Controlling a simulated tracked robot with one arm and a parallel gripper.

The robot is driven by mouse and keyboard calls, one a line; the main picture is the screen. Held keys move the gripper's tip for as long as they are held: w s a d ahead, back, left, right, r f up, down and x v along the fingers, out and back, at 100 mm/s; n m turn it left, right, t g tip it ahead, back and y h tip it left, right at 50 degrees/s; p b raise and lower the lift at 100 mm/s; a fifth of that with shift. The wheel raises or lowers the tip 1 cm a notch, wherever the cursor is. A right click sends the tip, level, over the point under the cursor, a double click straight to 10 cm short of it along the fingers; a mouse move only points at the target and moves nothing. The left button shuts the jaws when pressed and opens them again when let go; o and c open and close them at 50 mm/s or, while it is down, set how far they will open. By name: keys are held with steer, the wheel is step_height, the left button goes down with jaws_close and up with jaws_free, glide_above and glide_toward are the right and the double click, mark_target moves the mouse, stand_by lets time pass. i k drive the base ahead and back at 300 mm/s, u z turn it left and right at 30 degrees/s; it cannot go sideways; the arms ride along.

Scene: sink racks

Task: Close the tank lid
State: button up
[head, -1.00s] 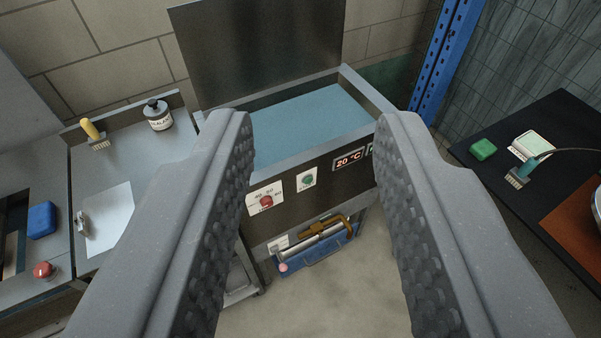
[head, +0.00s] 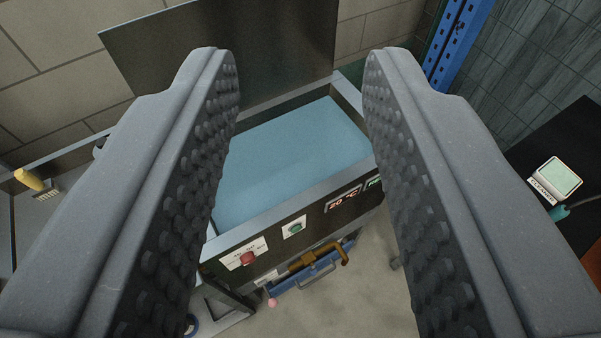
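The tank (head: 345,197) stands ahead, with blue liquid (head: 290,150) inside and a dark front panel with a red knob, a green button and a display reading 20 °C. Its lid (head: 245,45) is a dark flat panel standing raised along the tank's back edge, so the tank is open. My gripper (head: 302,65) is open and empty. Its two grey studded fingers are wide apart, one on each side of the tank in the picture, and the lid shows between and beyond their tips. The left finger hides part of the lid's lower left and the tank's left side.
A yellow-handled brush (head: 32,182) lies on the left counter. A blue upright post (head: 460,40) stands at the back right. A dark table (head: 570,130) at right holds a small device (head: 556,177).

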mark_target(279, 48)
steer(key=i, duration=0.2)
steer(key=k, duration=1.3)
steer(key=z, duration=0.25)
steer(key=i, duration=2.2)
steer(key=u, duration=0.9)
